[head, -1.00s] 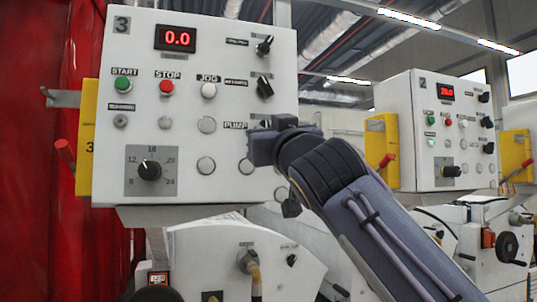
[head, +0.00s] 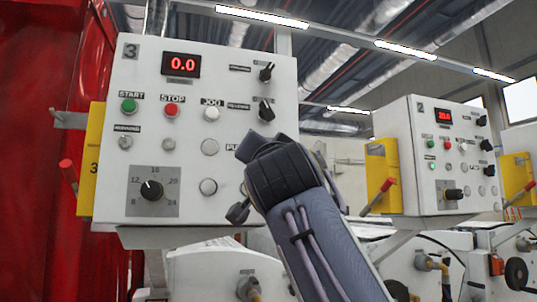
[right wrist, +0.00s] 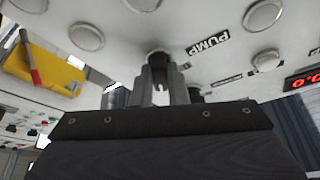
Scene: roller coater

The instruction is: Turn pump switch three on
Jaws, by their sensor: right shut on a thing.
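The control panel marked 3 (head: 225,100) has a red display reading 0.0. Its PUMP label (head: 233,147) is partly covered by my right arm in the head view, and the pump switch is hidden there. In the right wrist view the PUMP label (right wrist: 208,45) is clear, and the dark pump switch (right wrist: 157,56) beside it is at my fingertips. My right gripper (right wrist: 160,80) is shut on this switch. Which way the switch is turned cannot be told. My left gripper is not in view.
The panel also holds a green START button (head: 129,105), a red STOP button (head: 171,110), a white JOG button (head: 212,114) and a dial (head: 151,190). A second panel marked 2 (head: 440,185) stands to the right. Yellow holders (head: 91,160) sit beside the panels.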

